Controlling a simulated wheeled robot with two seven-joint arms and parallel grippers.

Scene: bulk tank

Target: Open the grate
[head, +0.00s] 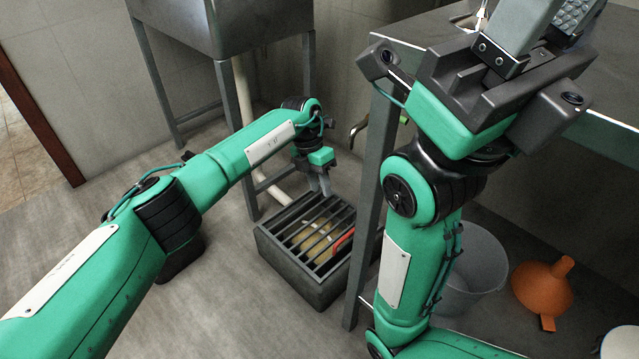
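The grate (302,225) is a set of dark parallel bars over a low grey box on the floor. It lies flat, with pale yellowish shapes dimly visible beneath the bars.
A grey steel table (600,130) stands at the right, its leg (362,220) beside the grate. A clear bucket (478,265) and an orange funnel (543,288) are beneath it. A metal sink stand (225,25) stands behind. The floor at left is clear.

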